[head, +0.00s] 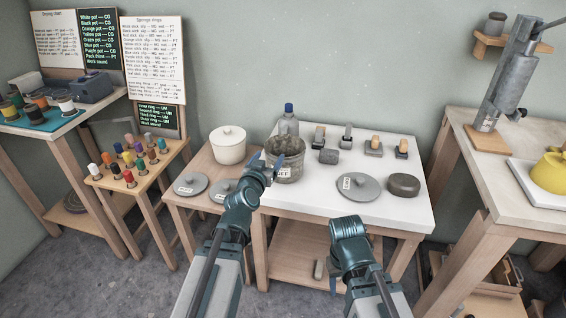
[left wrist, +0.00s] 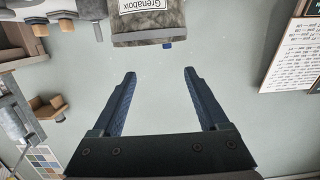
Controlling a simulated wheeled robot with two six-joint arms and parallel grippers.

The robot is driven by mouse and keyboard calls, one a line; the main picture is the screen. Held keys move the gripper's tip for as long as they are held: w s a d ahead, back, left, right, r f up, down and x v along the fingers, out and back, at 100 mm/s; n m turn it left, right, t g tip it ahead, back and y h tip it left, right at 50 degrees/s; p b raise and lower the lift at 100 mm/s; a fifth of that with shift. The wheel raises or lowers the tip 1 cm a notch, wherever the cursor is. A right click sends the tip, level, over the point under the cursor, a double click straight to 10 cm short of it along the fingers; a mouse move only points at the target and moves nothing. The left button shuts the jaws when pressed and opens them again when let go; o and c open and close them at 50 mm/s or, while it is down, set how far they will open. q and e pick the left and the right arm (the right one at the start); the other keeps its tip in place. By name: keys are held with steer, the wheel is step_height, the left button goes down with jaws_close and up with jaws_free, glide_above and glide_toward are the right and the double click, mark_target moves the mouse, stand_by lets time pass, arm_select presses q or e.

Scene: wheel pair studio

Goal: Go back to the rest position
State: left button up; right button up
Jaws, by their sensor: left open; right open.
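My left gripper (head: 266,161) is in front of a grey woven-looking bucket (head: 289,167) on the white table top and overlaps it in the head view. In the left wrist view my left gripper (left wrist: 159,72) has its two blue fingers wide apart, with only plain wall seen between them. Whether it touches the bucket cannot be told. My right arm (head: 349,236) rises at the front of the white table.
A white lidded pot (head: 228,145) and grey discs (head: 190,184) stand left of the bucket. A blue-capped bottle (head: 289,120) is behind it. A labelled grey disc (head: 358,187) and dark round block (head: 404,185) lie right. Another table holds a yellow pot (head: 552,172).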

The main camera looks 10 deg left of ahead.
arm_select(q)
steer(key=s+d+f+m+g+h, duration=0.35)
steer(key=s+d+f+g, duration=0.6)
steer(key=d+f, duration=0.45)
steer(key=s+f+g+y, duration=0.4)
steer(key=s+g+y, duration=0.25)
steer(key=s, duration=1.05)
step_height(320, 180, up, 18)
steer(key=h+p, duration=0.1)
steer(key=p, duration=1.7)
steer(key=shift+w, duration=0.25)
steer(key=shift+f, duration=0.15)
